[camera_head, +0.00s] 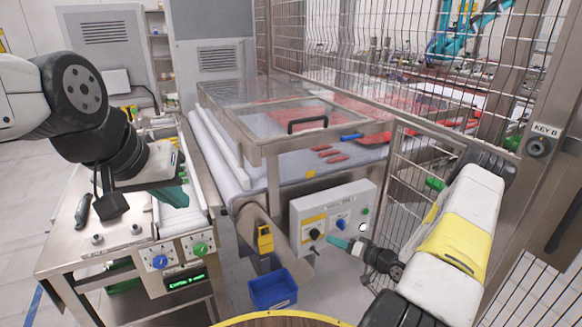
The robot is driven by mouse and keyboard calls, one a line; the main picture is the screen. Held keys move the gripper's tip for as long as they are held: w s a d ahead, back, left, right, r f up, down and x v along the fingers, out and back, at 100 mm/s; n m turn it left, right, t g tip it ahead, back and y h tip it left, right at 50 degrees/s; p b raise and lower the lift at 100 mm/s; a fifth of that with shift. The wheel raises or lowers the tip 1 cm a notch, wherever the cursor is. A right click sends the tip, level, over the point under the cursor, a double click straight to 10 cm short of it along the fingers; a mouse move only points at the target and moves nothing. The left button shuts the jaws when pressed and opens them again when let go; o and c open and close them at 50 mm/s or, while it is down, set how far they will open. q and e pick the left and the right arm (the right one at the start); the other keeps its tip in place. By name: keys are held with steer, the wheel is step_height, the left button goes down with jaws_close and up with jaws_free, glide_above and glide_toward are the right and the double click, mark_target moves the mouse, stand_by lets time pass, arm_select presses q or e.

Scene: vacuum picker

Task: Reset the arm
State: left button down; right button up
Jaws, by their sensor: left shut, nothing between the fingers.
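A light grey control box (333,217) is mounted on the front of the conveyor cell. It carries a black knob (315,234), a blue knob (341,224), a green button (365,211) and a white button (362,227). My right gripper (334,241) points left across the box's lower edge, its teal fingertips close to the black knob. I cannot tell whether they touch it or whether the fingers are apart. My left gripper (172,198) is shut and empty above the left conveyor table. A teal robot arm (470,28) stands behind the fence.
A blue bin (273,289) sits low in front of the cell. The left table (70,235) has its own blue knob (160,262) and green knob (200,249). A clear-lidded frame (270,155) covers the main conveyor. A wire fence with a "KEY B" post (546,130) bounds the right.

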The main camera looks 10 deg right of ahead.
steer(key=w+d+r+n+g+h, duration=0.1)
steer(key=w+d+r+n+h, duration=0.2)
steer(key=r, duration=0.4)
step_height(320, 180, up, 22)
steer(key=s+g+h, duration=0.2)
steer(key=h, duration=0.4)
steer(key=s+a+r+m+g, duration=0.1)
steer(key=s+a+r, duration=0.4)
steer(key=s+r, duration=0.6)
steer(key=s+a+g+y, duration=0.1)
steer(key=s+a, duration=0.3)
steer(key=s, duration=0.4)
steer(key=s+a+r+y, duration=0.1)
steer(key=s+a, duration=0.3)
steer(key=s, duration=0.5)
steer(key=shift+r+n+g+y, duration=0.2)
steer(key=shift+n+g+y, duration=0.1)
steer(key=shift+n+g, duration=0.1)
steer(key=shift+s+a, duration=0.1)
